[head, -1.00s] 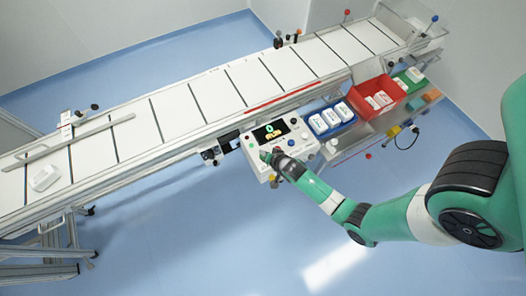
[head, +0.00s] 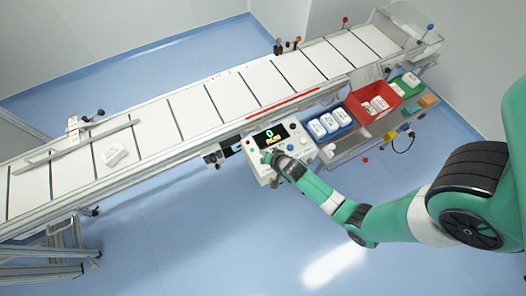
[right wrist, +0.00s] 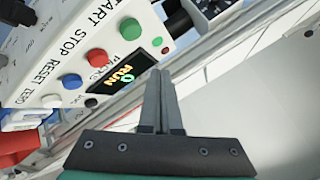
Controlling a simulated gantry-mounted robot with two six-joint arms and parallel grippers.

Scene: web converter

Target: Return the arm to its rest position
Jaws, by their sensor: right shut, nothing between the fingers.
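My right gripper (head: 267,157) is at the front left part of the white control box (head: 302,147). In the right wrist view my right gripper (right wrist: 160,78) is shut and empty, with its fingers together. That view also shows the control box's green button (right wrist: 130,28), red button (right wrist: 97,57) and blue button (right wrist: 72,81), with START, STOP and RESET labels. The display (right wrist: 120,73) reads 0 and RUN. I cannot tell whether the fingertips touch the box. My left gripper is not in view.
The long conveyor (head: 200,110) runs behind the box, with a white pack (head: 115,156) near its left end. A blue bin (head: 330,121), a red bin (head: 376,100) and a green bin (head: 407,82) stand to the right. The blue floor (head: 200,240) in front is open.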

